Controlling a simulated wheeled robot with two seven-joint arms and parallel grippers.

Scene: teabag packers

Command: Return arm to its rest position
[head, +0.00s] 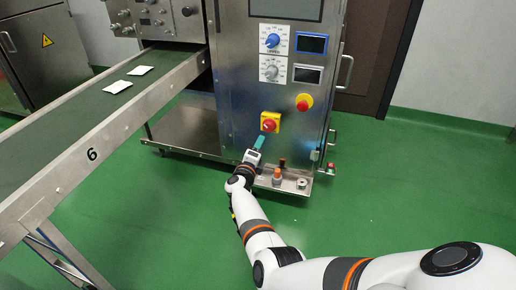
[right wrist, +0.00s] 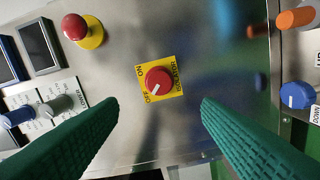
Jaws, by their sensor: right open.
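My right arm (head: 262,238) reaches forward from the lower right to the front of a steel machine cabinet (head: 238,90). My right gripper (head: 259,142) has green fingers and is just below a red rotary switch (head: 269,123) on a yellow plate. In the right wrist view the gripper (right wrist: 160,103) is open with nothing between its fingers. The red switch (right wrist: 158,79) shows beyond the gap, apart from both fingertips, its white mark pointing down and left. My left gripper is not in view.
A red emergency button (head: 304,101), a blue dial (head: 272,41) and a grey dial (head: 271,69) are on the cabinet. An orange knob (head: 277,174) stands on the low ledge. Green floor at right is clear.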

